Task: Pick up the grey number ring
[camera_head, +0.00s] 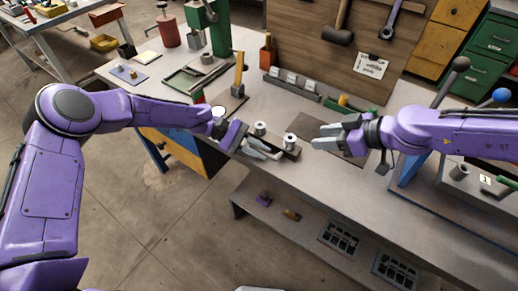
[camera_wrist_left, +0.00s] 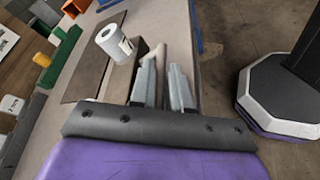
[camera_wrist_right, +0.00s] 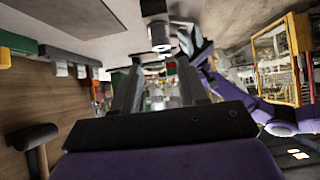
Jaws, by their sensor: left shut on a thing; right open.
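Two small grey metal cylinders, one at the left (camera_head: 260,128) and one at the right (camera_head: 289,142), stand upright by a dark block near the bench's front edge. One grey cylinder with a white label (camera_wrist_left: 113,44) shows in the left wrist view; I cannot read its number. I cannot tell which is the grey number ring. My left gripper (camera_head: 264,149) is at the front of the block, shut on a narrow brownish piece (camera_wrist_left: 161,62), partly hidden by the fingers. My right gripper (camera_head: 328,137) is open and empty, right of the cylinders and apart from them.
A dark mat (camera_head: 305,125) lies behind my right gripper. A grey rail with white labels (camera_head: 290,80) stands at the back below the tool board. A yellow-armed stand (camera_head: 239,75) is behind my left gripper. A blue-framed fixture with levers (camera_head: 425,150) is at the right.

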